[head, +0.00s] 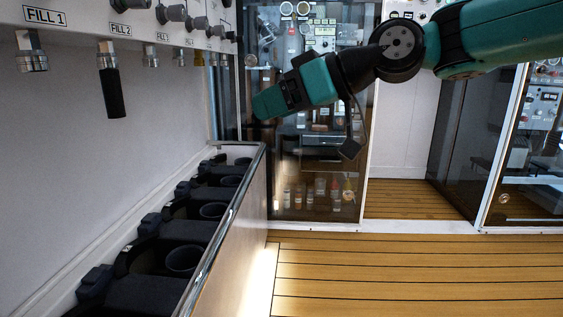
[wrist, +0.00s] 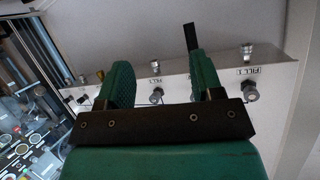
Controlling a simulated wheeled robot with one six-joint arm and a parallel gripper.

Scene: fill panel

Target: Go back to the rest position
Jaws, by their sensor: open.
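My gripper (head: 268,103) is at the end of my teal and black arm, raised in the upper middle of the head view, to the right of the fill panel (head: 205,32). In the wrist view my gripper (wrist: 160,70) shows two teal fingers well apart with nothing held between them. The fill panel (wrist: 178,88) runs behind the fingers there. A black cylinder (head: 112,93) hangs upright from the fitting under FILL 2. In the wrist view the black cylinder (wrist: 190,37) shows just past the right finger, apart from it as far as I can tell.
A rack (head: 225,235) with several black round holders stands below the panel, edged by a metal rail. A glass cabinet (head: 318,180) with bottles is behind my gripper. Another glass-fronted cabinet (head: 520,150) is at the right. The wooden floor (head: 420,270) is clear.

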